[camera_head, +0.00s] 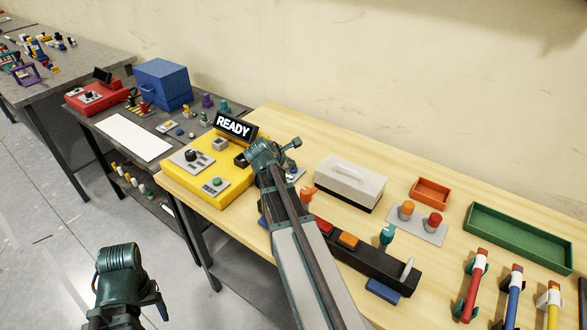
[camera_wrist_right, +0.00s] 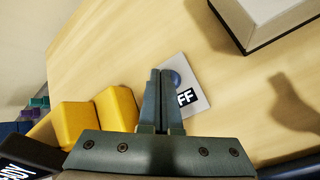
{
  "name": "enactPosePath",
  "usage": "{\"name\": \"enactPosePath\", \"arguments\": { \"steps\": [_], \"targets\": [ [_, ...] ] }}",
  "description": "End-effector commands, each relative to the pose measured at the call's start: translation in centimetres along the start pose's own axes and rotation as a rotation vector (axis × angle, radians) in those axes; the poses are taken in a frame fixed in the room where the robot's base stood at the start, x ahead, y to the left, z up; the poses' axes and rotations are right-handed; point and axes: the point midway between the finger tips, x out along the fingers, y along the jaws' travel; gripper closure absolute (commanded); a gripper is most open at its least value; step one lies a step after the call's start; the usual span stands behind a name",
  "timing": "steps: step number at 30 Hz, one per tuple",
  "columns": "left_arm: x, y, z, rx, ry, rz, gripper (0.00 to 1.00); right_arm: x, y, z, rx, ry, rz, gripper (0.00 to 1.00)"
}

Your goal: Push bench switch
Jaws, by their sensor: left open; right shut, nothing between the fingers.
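The bench switch is a light grey plate (camera_wrist_right: 195,98) with a round blue button (camera_wrist_right: 174,78) and a black label, of which "FF" shows. It lies on the wooden bench; in the head view only a piece of the plate (camera_head: 297,174) shows beside my right gripper. My right gripper (camera_head: 267,153) is shut and empty. In the right wrist view its fingers (camera_wrist_right: 160,72) cover the plate's left part, tips right beside the button; I cannot tell whether they touch it. My left gripper (camera_head: 135,285) is low at the left, over the floor, open, its fingers partly out of clear view.
A yellow console (camera_head: 207,177) with a READY sign (camera_head: 234,126) stands left of the switch. A black block (camera_head: 375,265) with coloured parts lies near the front edge. Bare wood lies behind the box.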

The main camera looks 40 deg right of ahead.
Motion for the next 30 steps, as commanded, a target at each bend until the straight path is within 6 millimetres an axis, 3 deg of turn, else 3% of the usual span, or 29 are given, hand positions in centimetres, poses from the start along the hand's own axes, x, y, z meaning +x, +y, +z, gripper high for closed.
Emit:
{"name": "enactPosePath", "arguments": {
  "steps": [30],
  "targets": [
    [0.89, 0.09, -0.05, 0.000, 0.000, 0.000, 0.32, 0.62, -0.46, -0.48, 0.001, 0.001, -0.001, 1.00]
  ]
}}
